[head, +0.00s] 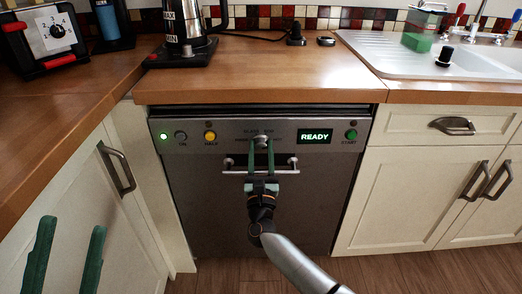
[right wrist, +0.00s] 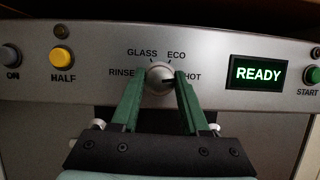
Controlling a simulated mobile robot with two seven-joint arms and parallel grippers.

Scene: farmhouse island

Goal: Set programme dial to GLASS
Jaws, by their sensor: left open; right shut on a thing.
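The programme dial (right wrist: 159,73) is a small pale round knob on the dishwasher's steel control panel (right wrist: 105,42). Labels RINSE, GLASS, ECO and HOT are printed around it. A dark mark on the dial seems to lie toward the right, on the HOT side; the fingers partly cover it. My right gripper (right wrist: 160,78) is shut on the dial, one green finger on each side. The head view shows the gripper (head: 262,145) reaching the panel from below. My left gripper (head: 72,226) is open and empty at the lower left, apart from the panel.
The display (right wrist: 258,73) reads READY, beside a green START button (right wrist: 311,75). A yellow HALF button (right wrist: 61,55) and ON button (right wrist: 11,54) are on the left. The dishwasher handle (head: 284,172) runs below the dial. A wooden worktop (head: 260,78) overhangs the panel.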

